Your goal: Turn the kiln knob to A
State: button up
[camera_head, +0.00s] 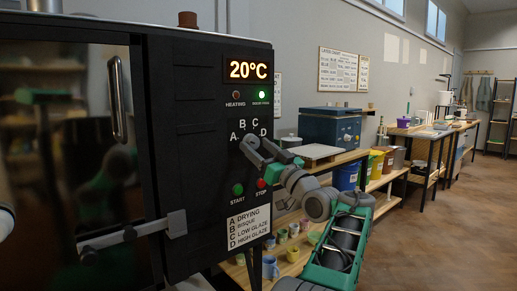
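The kiln (200,130) is a dark cabinet filling the left half of the view. Its panel display (248,69) reads 20°C. The letters A, B, C and D stand in an arc on the panel, with A (234,138) at the lower left and D (264,133) at the right. My gripper (256,148) is just below this arc, its two grey fingers close to the panel. The knob is hidden behind the fingers, so its pointing direction does not show. I cannot tell whether the fingers touch or grip it.
Below my gripper are a green START button (238,189) and a red STOP button (261,184). The heating lamp (236,95) is dull; a green lamp (262,95) is lit. A wooden bench (345,158) with a blue box (330,126) stands at right. Open floor (450,220) lies right.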

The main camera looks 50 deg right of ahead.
jog(key=v, duration=0.8)
jog(key=shift+r, duration=0.1)
